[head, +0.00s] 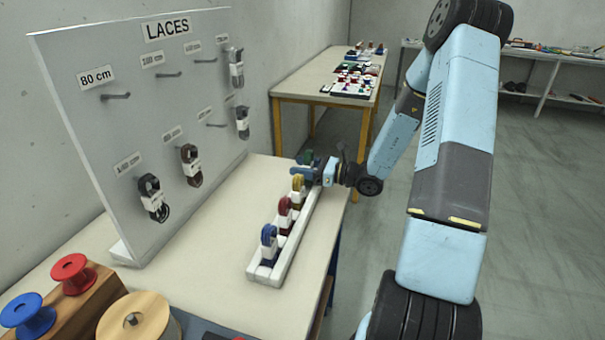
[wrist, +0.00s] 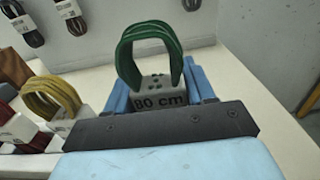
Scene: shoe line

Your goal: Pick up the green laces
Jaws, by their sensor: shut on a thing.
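The green laces (wrist: 150,48) are a looped bundle with a white band marked "80 cm". In the wrist view they stand upright between the blue fingers of my gripper (wrist: 163,88), which is shut on them. In the head view my gripper (head: 312,172) is at the far end of the white rack (head: 292,245), and the green laces (head: 307,157) show only in part behind it. Whether the bundle is still seated in the rack or lifted clear cannot be told.
Yellow laces (head: 298,183), red laces (head: 285,210) and blue laces (head: 269,238) stand in the rack. A grey board (head: 130,130) marked "LACES" with hooks and several hanging bundles stands at the left. Spools (head: 72,272) sit front left. The table between board and rack is clear.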

